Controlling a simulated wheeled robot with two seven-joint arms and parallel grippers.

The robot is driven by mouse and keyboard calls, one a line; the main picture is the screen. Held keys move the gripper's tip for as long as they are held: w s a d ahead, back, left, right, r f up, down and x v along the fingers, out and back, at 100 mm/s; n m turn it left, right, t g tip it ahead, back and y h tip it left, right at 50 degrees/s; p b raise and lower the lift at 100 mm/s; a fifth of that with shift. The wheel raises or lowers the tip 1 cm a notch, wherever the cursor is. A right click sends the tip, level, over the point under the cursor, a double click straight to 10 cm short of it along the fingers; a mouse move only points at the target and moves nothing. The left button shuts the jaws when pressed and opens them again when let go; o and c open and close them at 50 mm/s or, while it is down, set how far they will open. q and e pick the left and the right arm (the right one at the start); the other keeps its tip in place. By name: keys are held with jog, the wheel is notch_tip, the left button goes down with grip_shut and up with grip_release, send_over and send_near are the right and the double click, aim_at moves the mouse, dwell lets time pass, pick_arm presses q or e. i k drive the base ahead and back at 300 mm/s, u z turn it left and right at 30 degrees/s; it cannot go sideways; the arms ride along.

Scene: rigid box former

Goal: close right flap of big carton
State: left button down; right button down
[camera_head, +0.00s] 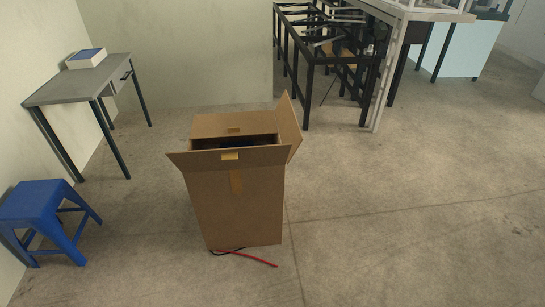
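The big brown carton (215,205) stands upright on the floor near the middle of the head view. Its right flap (290,127) is open and stands up, tilted outward from the right rim. The near flap (195,161) is folded outward toward me, with a piece of yellow tape on it. The far flap (210,125) is raised at the back, also with yellow tape. A dark gap shows between the near and far flaps. I cannot make out the left flap clearly. Neither of my grippers is in the head view.
A red cable (258,261) lies on the floor at the carton's front. A blue stool (40,203) and a grey table (75,91) with a box (86,59) stand left. Black metal frames (308,95) stand behind. The floor right of the carton is clear.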

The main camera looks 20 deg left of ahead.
aim_at(202, 160)
jog(key=u, duration=0.05)
jog(key=i, duration=0.9)
jog(key=u, duration=0.45)
